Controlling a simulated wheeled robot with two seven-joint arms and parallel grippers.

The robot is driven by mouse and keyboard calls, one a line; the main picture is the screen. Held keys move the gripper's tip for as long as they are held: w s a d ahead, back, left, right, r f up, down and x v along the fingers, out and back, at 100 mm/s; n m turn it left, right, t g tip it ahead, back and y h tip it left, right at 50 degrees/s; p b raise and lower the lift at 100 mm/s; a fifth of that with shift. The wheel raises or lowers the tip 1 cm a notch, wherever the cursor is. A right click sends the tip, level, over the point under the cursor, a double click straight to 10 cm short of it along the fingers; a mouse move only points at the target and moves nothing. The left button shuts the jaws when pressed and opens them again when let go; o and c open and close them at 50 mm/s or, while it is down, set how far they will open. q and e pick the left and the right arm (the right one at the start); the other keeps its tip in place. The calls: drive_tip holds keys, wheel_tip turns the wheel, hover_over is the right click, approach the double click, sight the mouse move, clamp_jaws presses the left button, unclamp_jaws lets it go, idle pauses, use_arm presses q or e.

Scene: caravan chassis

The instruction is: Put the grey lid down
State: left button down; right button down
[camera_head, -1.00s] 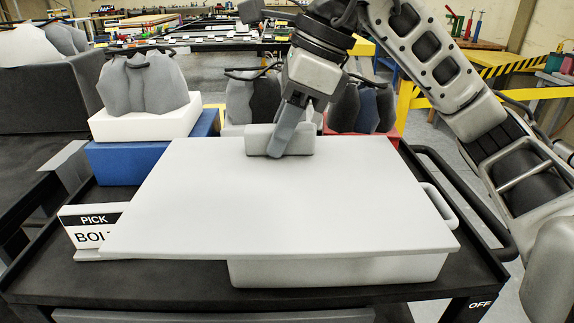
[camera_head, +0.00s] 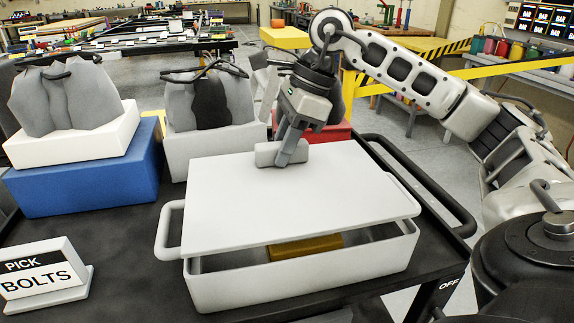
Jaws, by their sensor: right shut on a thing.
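The grey lid (camera_head: 285,203) is a flat pale panel with a block handle (camera_head: 270,154) near its far edge. My right gripper (camera_head: 284,158) is shut on that handle. The lid is over the grey box (camera_head: 300,281), roughly lined up with it. Its front edge is above and behind the box's front rim, leaving an open gap. Through the gap a yellow-brown block (camera_head: 305,247) shows inside. The far side is hidden, so I cannot tell if the lid touches there. My left gripper is not in view.
The box stands on a black cart with a rail (camera_head: 425,185) at right. A "PICK BOLTS" sign (camera_head: 45,280) is at front left. Blue (camera_head: 85,185), grey (camera_head: 215,145) and red (camera_head: 325,133) bins stand behind. Dark surface is clear between sign and box.

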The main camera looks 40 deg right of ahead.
sight(287, 165)
drive_tip(key=shift+d+f, duration=0.25)
drive_tip(key=f, duration=0.3)
drive_tip(key=shift+d+f, duration=0.15)
drive_tip(key=shift+d, duration=0.15)
drive_tip(key=shift+w+f, duration=0.1)
drive_tip(key=shift+f, duration=0.1)
drive_tip(key=shift+f, duration=0.2)
drive_tip(key=c, duration=1.2)
unclamp_jaws()
drive_tip(key=shift+r, duration=0.2)
